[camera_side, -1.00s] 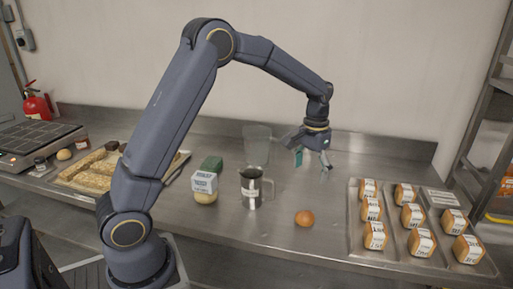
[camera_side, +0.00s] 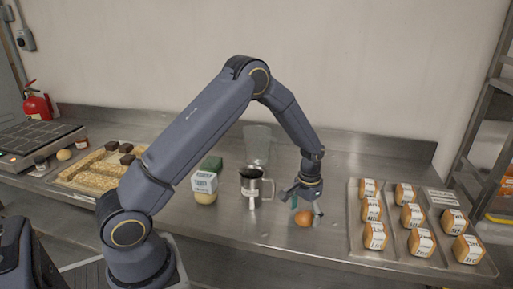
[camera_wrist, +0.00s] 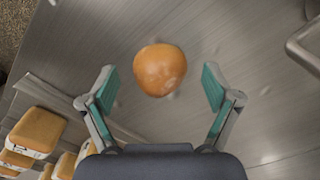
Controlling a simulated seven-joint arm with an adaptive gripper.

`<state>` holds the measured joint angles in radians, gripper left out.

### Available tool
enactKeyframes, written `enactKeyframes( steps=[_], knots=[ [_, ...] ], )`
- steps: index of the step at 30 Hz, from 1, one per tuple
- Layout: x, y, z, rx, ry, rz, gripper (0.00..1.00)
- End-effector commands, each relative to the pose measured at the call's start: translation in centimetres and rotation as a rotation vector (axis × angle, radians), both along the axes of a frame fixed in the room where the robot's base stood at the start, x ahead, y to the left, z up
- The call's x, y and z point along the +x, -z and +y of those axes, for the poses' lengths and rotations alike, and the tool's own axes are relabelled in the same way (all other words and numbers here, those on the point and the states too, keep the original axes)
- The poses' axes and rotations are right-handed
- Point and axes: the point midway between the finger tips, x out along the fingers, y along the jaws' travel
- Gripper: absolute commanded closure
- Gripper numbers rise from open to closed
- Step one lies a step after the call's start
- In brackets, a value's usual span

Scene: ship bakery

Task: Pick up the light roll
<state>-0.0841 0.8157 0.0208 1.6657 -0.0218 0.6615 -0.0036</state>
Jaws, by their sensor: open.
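A round golden-brown roll (camera_side: 303,219) sits alone on the steel counter, just below my gripper (camera_side: 307,208) in the side view. In the wrist view the roll (camera_wrist: 160,70) lies between and slightly beyond the line of the two green-padded fingers. My gripper (camera_wrist: 157,88) is open there, with a clear gap on each side of the roll. It points down and holds nothing. In the side view the fingers partly overlap the top of the roll; I cannot tell their exact height. A paler round roll (camera_side: 64,154) lies at the far left.
A metal pitcher (camera_side: 250,190) stands left of the roll, with a clear container (camera_side: 257,140) behind it. A tray (camera_side: 350,235) of several labelled loaves is on the right.

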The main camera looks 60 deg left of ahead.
Motion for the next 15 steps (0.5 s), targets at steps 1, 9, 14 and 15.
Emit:
enactKeyframes(
  steps=[1,9,14,15],
  knots=[
    [0.0,0.45,0.0,0.0,0.0,0.0,0.12],
    [0.03,0.7,0.0,0.0,0.0,-0.001,0.13],
    [0.03,0.68,0.01,0.0,0.0,-0.001,0.29],
    [0.03,0.68,0.01,0.0,0.0,-0.001,0.33]
  ],
)
